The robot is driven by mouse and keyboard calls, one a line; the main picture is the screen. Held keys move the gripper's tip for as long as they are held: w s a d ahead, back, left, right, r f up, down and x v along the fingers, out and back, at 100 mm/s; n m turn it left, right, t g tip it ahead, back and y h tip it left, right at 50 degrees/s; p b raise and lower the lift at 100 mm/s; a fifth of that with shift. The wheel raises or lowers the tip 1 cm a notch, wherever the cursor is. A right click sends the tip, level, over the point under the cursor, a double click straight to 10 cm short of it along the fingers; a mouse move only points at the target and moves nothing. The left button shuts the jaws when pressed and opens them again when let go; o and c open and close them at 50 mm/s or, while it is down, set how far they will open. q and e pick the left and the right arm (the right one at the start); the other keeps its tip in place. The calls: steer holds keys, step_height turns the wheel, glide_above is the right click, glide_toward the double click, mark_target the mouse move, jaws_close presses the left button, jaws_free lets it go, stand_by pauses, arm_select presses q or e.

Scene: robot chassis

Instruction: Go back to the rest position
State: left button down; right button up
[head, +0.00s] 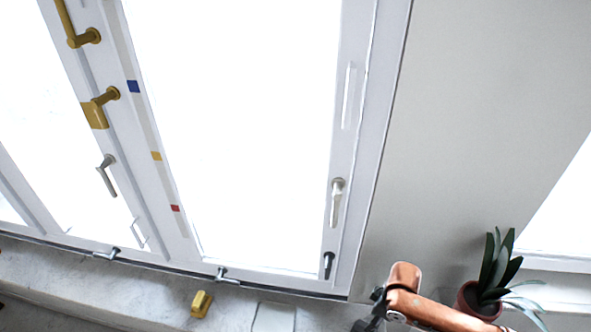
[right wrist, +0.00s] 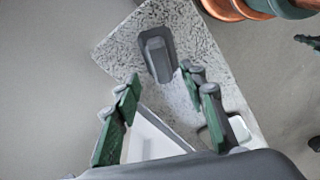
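The task names no object, only the rest position. In the right wrist view my right gripper (right wrist: 160,78) is open, its green-padded fingers spread apart with nothing held between them. It is over a speckled grey stone surface (right wrist: 115,50), with a dark grey oblong piece (right wrist: 157,58) beyond the fingertips. In the head view a copper-coloured link of my right arm (head: 404,276) is at the lower right, with dark gripper parts beside it cut by the bottom edge. My left gripper is not in view.
A white-framed window (head: 357,150) carries several handles, including a brass one (head: 96,112) and a silver one (head: 337,195). A yellow piece (head: 201,304) is on the stone sill (head: 150,290). A potted plant (head: 480,300) stands close to my right arm.

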mark_target(363, 328)
steer(key=f, duration=0.6)
steer(key=shift+w+a+f+p, duration=0.2)
steer(key=shift+a+f+p, duration=0.1)
steer(key=shift+f, duration=0.05)
steer(key=shift+w+r, duration=0.15)
steer(key=shift+w, duration=0.1)
steer(key=r, duration=0.2)
steer(key=a+r+b, duration=0.1)
steer(key=shift+s, duration=0.25)
steer(key=shift+a+r, duration=0.25)
steer(key=shift+r, duration=0.2)
steer(key=shift+s, duration=0.1)
steer(key=shift+d+f, duration=0.1)
